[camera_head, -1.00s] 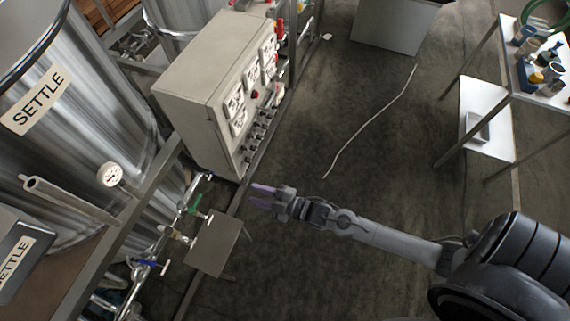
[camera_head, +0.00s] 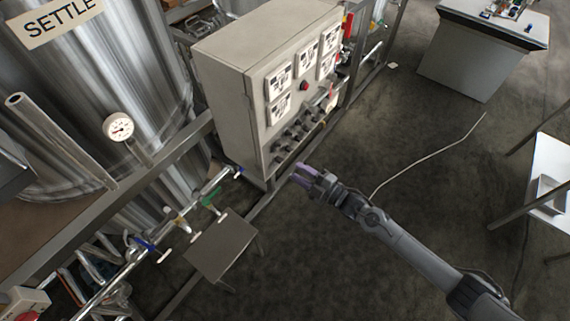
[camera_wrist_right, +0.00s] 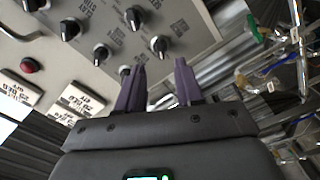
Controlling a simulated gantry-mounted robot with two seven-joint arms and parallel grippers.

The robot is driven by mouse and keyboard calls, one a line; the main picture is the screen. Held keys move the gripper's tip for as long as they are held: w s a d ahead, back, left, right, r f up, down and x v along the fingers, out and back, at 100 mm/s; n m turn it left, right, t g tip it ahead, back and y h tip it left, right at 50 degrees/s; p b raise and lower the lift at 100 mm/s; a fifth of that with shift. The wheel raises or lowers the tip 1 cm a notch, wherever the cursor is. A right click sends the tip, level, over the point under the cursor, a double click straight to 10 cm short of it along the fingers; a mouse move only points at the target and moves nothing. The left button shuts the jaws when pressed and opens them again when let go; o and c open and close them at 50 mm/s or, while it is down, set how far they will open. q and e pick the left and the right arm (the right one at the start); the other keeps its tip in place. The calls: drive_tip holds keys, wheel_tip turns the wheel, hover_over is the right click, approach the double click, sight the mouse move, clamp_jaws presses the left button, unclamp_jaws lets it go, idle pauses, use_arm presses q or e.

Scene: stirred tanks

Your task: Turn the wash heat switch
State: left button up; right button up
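A grey control cabinet (camera_head: 225,95) carries rows of black rotary switches (camera_head: 290,140) on the lower part of its front panel. The right wrist view shows several of these black knobs close up, among them one knob (camera_wrist_right: 158,45) just ahead of the fingers. Their printed labels are too small and turned to read, so I cannot tell which is the wash heat switch. My right gripper (camera_head: 303,174) is in front of the panel's lower edge. Its two purple fingers (camera_wrist_right: 160,85) are apart with nothing between them. My left gripper is not in view.
Above the switches are white display units (camera_head: 279,82) and a red button (camera_head: 304,86). Left are a steel tank (camera_head: 75,90) with a gauge (camera_head: 119,127) and valved pipework (camera_head: 170,225). A small grey stand (camera_head: 222,246) stands below the cabinet. The floor to the right is mostly clear.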

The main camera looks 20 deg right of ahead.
sight(279, 160)
drive_tip(key=x, duration=0.6)
drive_tip(key=shift+w+a+b, duration=0.2)
drive_tip(key=shift+w+b, duration=0.15)
clamp_jaws()
